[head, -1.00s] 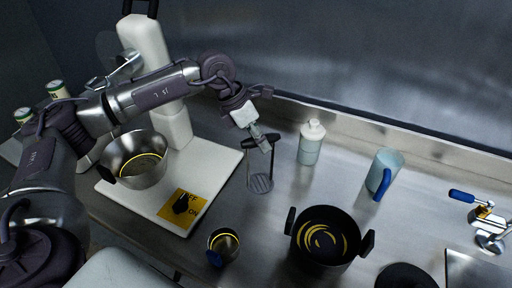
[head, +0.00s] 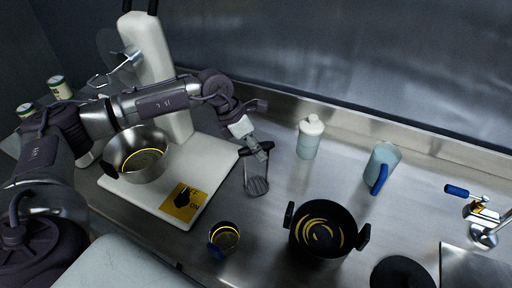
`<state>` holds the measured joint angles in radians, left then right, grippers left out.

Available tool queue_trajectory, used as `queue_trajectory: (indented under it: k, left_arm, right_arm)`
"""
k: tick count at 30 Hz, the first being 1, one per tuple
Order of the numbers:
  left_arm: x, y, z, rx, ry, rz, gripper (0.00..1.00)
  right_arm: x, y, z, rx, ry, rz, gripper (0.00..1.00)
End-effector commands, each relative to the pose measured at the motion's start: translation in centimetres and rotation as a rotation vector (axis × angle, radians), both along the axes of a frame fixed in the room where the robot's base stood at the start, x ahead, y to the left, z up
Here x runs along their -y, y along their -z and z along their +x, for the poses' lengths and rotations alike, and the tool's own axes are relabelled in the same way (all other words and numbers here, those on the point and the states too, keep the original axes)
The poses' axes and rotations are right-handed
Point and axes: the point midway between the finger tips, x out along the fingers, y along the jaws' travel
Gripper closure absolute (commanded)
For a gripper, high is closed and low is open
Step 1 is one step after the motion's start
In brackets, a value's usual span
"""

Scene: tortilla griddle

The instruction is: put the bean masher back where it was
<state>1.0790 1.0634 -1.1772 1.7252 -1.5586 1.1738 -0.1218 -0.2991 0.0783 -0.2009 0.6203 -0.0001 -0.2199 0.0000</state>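The bean masher (head: 257,186) has a dark crossbar handle and a grey slotted mashing plate. It is upright with the plate downward, over the steel counter just right of the white mixer base. I cannot tell whether the plate touches the counter. My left gripper (head: 258,152) reaches down from the upper left and is shut on the masher's handle, hiding part of it. My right gripper is not in view.
A white stand mixer (head: 222,165) with a steel bowl (head: 122,165) stands left. A small cup (head: 223,240), black pot (head: 298,245), pale bottle (head: 309,138) and blue-handled pitcher (head: 383,165) surround the masher. Bare counter lies between bottle and pot.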

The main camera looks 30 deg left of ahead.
Motion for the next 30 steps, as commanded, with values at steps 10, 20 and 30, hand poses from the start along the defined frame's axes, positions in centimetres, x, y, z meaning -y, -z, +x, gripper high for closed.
queue_trajectory:
  k: [10,20,30]
  left_arm:
    - [0.0,-0.3,0.0,0.000,0.000,0.000,0.46]
    - [-2.1,-4.5,-0.8,0.007,-0.003,-0.001,0.46]
    - [-4.5,-10.1,-1.9,0.003,-0.001,-0.001,0.46]
  right_arm:
    - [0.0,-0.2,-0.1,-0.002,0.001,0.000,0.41]
    - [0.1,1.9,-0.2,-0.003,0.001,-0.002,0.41]
    - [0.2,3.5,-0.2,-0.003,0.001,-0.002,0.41]
